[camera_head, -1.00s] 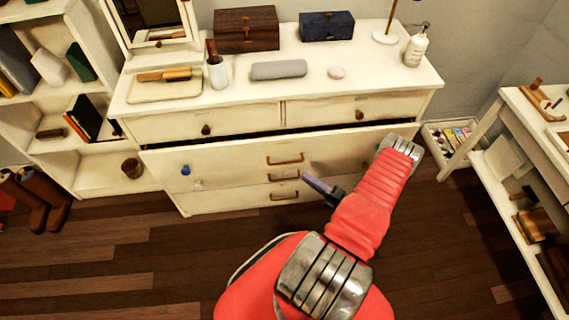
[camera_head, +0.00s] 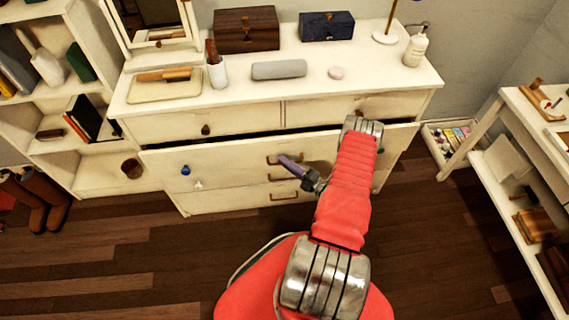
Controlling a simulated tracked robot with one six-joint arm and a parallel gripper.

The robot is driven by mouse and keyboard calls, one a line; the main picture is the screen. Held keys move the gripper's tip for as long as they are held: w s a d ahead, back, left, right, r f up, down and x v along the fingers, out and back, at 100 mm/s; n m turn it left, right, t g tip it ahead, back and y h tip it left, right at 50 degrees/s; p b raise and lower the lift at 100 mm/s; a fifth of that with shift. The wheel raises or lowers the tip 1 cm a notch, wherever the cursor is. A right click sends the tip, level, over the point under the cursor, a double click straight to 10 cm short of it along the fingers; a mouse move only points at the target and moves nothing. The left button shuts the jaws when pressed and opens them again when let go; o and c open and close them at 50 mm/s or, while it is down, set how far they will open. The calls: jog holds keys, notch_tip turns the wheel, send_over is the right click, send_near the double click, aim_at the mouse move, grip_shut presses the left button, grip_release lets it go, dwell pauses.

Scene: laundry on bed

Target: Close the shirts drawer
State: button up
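A white dresser (camera_head: 425,75) stands against the wall. One wide drawer (camera_head: 230,153) below its two small top drawers is pulled out, with a dark gap along its top edge. I take this to be the shirts drawer; no label is readable. Its bronze handle (camera_head: 272,158) is partly covered by my gripper (camera_head: 291,166). My gripper shows as a narrow purple-grey tip in front of the drawer's middle. I cannot tell whether it touches the front, or how far apart the fingers are. My red arm hides the drawer front's right part.
Two lower handles sit below; those drawers look shut. The dresser top holds a brown box (camera_head: 246,30), a dark blue box (camera_head: 326,27) and a pump bottle (camera_head: 416,48). A shelf stands left, a white table (camera_head: 530,128) right. Dark wood floor is open in front.

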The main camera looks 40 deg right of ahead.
jog(key=shift+w, duration=0.15)
jog(key=shift+c, duration=0.7)
grip_shut()
jog(key=shift+f, duration=0.1)
